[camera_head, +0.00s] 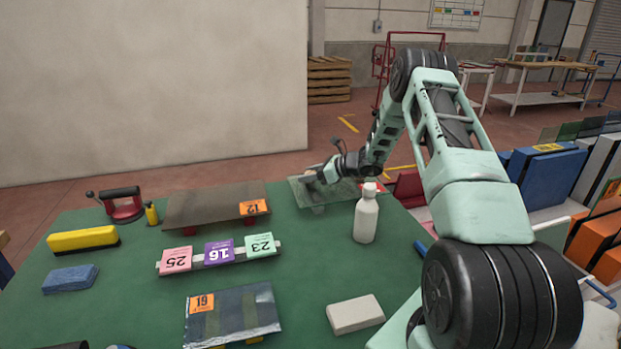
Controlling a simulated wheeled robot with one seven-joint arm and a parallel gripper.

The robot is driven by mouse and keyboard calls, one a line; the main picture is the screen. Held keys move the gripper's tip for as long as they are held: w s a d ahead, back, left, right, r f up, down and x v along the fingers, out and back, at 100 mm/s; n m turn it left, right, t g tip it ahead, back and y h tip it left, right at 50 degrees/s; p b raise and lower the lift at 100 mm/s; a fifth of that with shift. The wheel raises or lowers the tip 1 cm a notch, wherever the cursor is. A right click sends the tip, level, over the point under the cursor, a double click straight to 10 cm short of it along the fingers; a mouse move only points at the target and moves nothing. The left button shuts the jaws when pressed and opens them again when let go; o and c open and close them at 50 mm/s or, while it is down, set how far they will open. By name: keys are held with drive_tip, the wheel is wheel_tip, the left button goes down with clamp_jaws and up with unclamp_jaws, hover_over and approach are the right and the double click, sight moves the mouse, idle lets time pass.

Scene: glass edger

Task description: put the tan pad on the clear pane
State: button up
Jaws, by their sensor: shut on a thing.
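My gripper (314,176) is at the far side of the green table, low over the left part of the clear pane (338,193). It is shut on the tan pad (309,174), of which only a small part shows. I cannot tell whether the pad touches the pane. The pane is see-through, lies flat, and has a red label near its right end. My wrist covers part of it, and a white bottle stands in front of its right side.
The white bottle (366,215) stands upright near my arm. A brown pane (213,205) and a rail with numbered cards (219,253) lie to the left. A grey pane (233,315) and a pale block (355,314) are nearer. A yellow block (83,239) and blue block (70,279) lie far left.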

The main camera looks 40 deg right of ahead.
drive_tip(key=shift+f, duration=0.75)
drive_tip(key=shift+f, duration=0.1)
drive_tip(key=o, duration=0.9)
drive_tip(key=shift+o, duration=0.2)
